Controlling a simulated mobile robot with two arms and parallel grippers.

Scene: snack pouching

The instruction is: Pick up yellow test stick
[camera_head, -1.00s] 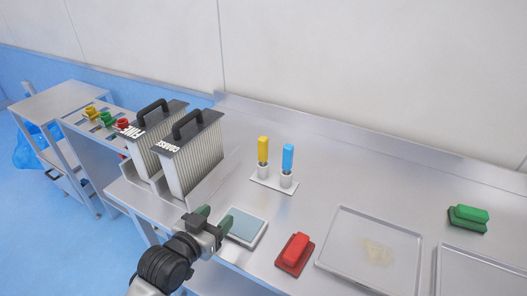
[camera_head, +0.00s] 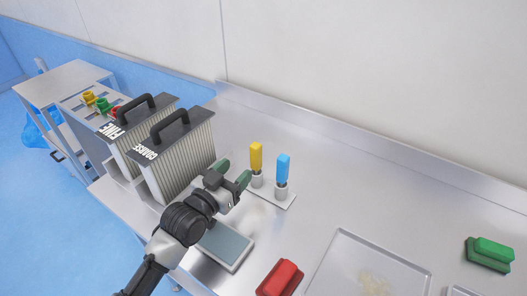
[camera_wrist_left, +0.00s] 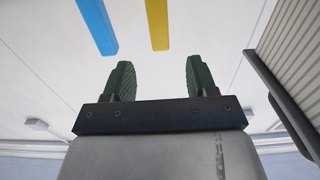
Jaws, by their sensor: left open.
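The yellow test stick (camera_head: 256,157) stands upright in a holder cup on a small white stand (camera_head: 272,197), just left of the blue stick (camera_head: 283,168). My left gripper (camera_head: 235,176) is close to the left of the yellow stick, open and empty, its green fingertips pointing toward it. In the left wrist view the yellow stick (camera_wrist_left: 158,24) shows at the top, between and beyond the two open fingers (camera_wrist_left: 160,80). The blue stick (camera_wrist_left: 97,26) is to its left there. My right gripper is not in view.
Two ribbed boxes, marked FINE (camera_head: 146,112) and COARSE (camera_head: 184,155), with black handles stand left of my left gripper. A grey-blue pad (camera_head: 225,245) lies below it. A red block (camera_head: 280,278), clear tray (camera_head: 343,238) and green block (camera_head: 490,252) are to the right.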

